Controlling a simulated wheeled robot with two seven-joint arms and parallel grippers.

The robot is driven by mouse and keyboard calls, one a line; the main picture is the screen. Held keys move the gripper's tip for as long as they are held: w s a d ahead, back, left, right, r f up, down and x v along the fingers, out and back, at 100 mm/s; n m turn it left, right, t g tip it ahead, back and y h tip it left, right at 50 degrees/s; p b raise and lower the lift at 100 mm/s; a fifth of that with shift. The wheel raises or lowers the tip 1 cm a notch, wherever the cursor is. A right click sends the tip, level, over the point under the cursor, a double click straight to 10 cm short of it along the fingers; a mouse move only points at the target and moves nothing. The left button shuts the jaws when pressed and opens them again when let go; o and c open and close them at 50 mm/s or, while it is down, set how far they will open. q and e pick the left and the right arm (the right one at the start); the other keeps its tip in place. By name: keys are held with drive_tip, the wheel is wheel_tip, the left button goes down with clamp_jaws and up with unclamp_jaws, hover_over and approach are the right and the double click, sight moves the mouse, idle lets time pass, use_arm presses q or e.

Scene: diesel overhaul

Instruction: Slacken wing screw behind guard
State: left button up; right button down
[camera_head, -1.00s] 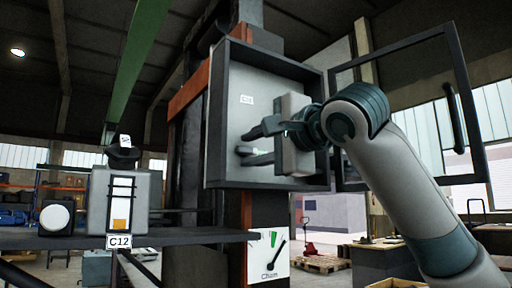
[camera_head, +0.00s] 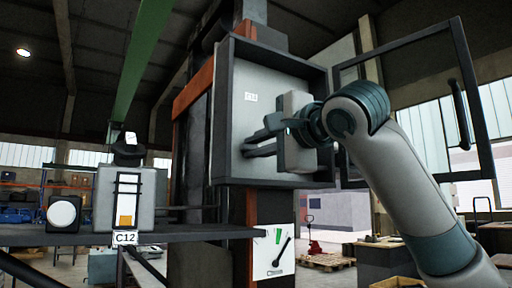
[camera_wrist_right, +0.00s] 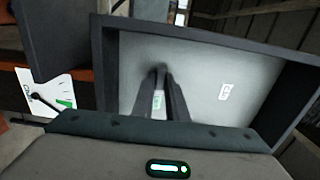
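My right gripper (camera_head: 250,145) reaches into an open dark-framed box (camera_head: 218,120) from the right, with its fingertips close to the pale back panel. In the right wrist view its two fingers (camera_wrist_right: 162,72) are drawn close together, with a narrow gap between them. A small dark shape at their tips, apparently the wing screw (camera_wrist_right: 160,67), is mostly hidden by the fingers. The guard, a framed clear door with a handle (camera_head: 459,115), stands swung open to the right, beside my right arm. My left gripper is not in view.
A small label (camera_head: 251,97) is on the back panel. A shelf (camera_head: 190,233) with a grey unit (camera_head: 104,200) and a C12 tag is at the left.

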drive_tip(key=n+p, duration=0.1)
drive_tip(key=n, duration=0.3)
drive_tip(key=shift+n, duration=0.4)
drive_tip(key=n+p, duration=0.1)
drive_tip(key=n, duration=0.2)
drive_tip(key=shift+f+n, duration=0.1)
drive_tip(key=shift+n, duration=0.8)
